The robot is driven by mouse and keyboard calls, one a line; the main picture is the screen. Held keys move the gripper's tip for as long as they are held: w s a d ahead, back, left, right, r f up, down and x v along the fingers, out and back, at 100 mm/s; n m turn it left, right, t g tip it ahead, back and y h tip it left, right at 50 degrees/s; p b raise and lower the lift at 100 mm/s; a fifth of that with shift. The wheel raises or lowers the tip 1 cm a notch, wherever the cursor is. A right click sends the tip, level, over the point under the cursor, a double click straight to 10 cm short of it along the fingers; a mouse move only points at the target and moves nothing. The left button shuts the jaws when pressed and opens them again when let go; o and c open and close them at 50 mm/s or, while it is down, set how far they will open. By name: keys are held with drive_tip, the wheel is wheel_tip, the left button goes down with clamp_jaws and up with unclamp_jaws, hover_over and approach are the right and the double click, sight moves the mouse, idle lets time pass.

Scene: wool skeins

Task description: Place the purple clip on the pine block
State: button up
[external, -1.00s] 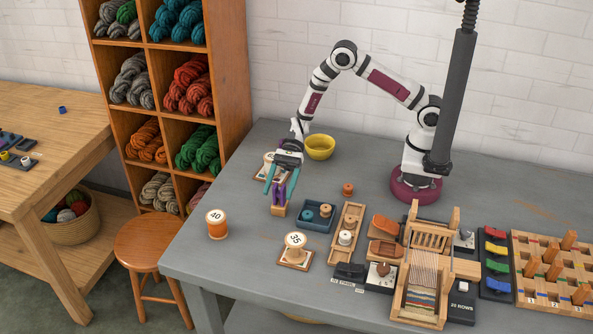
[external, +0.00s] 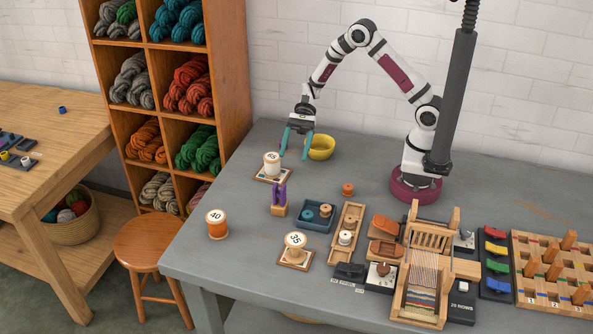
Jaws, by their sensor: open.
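The purple clip (external: 279,195) stands upright on the small pine block (external: 279,211), left of the blue-grey tray on the grey table. My gripper (external: 294,156) is open and empty. It hangs above and behind the clip, apart from it, between a white-topped spool and the yellow bowl. Its teal fingers point down. Nothing hides the clip in this view.
A white-topped spool (external: 272,165) on a small board stands close left of my fingers. The yellow bowl (external: 320,147) is close right. The blue-grey tray (external: 318,228) and an orange spool (external: 217,225) flank the block. Table (external: 240,275) is bare at front left.

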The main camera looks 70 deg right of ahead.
drive_tip(key=s+r+n+g+h, duration=0.25)
drive_tip(key=s+r+n, duration=0.25)
drive_tip(key=s+r, duration=0.3)
drive_tip(key=s+d+n+t+h, duration=0.1)
drive_tip(key=s+d+n+h, duration=0.2)
drive_tip(key=s, duration=0.5)
drive_tip(key=s+d+r+n+t+h, duration=0.1)
drive_tip(key=s+d+n+h, duration=0.2)
drive_tip(key=s, duration=0.6)
drive_tip(key=d+h, duration=0.2)
drive_tip(key=shift+d+n+t+h, duration=0.3)
drive_tip(key=shift+t+h, duration=0.05)
